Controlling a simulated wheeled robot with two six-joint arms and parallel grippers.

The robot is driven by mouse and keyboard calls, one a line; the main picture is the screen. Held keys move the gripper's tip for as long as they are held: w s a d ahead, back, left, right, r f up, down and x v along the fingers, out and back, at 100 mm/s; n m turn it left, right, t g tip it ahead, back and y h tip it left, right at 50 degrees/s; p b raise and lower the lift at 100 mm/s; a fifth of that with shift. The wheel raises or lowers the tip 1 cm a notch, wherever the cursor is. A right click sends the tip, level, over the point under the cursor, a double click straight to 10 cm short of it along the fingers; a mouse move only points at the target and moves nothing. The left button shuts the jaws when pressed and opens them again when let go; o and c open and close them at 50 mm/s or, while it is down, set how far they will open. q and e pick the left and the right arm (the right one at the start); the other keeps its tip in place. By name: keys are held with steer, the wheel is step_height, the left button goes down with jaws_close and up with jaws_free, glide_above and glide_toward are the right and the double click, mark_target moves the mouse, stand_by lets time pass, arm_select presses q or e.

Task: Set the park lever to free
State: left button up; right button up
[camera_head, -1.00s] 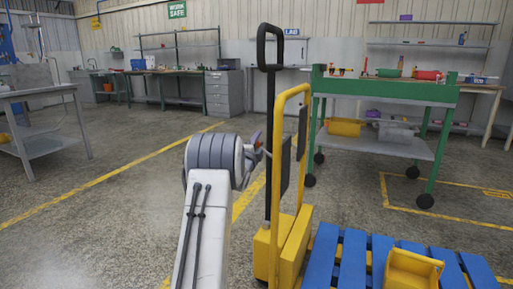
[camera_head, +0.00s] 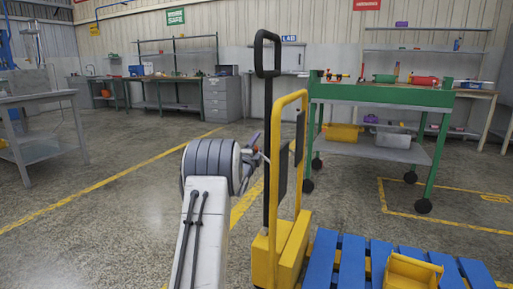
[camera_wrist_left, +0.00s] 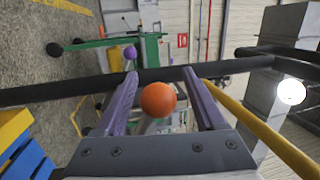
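A yellow pallet truck frame (camera_head: 303,150) with a tall black handle post (camera_head: 268,105) stands in the middle of the head view. My left gripper (camera_head: 258,147) is beside the post, small and partly hidden by its own wrist. In the left wrist view, my left gripper's two purple fingers (camera_wrist_left: 160,74) are apart. An orange ball knob (camera_wrist_left: 158,99) on a grey stem shows between them, without visible finger contact. A purple ball (camera_wrist_left: 130,52) lies beyond, and the black post (camera_wrist_left: 65,89) crosses behind. I cannot tell which part is the park lever. My right gripper is not in view.
A blue pallet (camera_head: 350,262) with a yellow bin (camera_head: 410,270) sits at the lower right. A green wheeled cart (camera_head: 380,94) stands behind the truck. A grey table (camera_head: 40,98) is at the left. The floor between the table and truck is clear.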

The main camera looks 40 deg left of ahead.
arm_select(q)
steer(key=p+v, duration=0.2)
steer(key=v, duration=0.8)
steer(key=shift+s, duration=0.2)
steer(key=shift+d+f, duration=0.1)
steer(key=shift+d, duration=0.05)
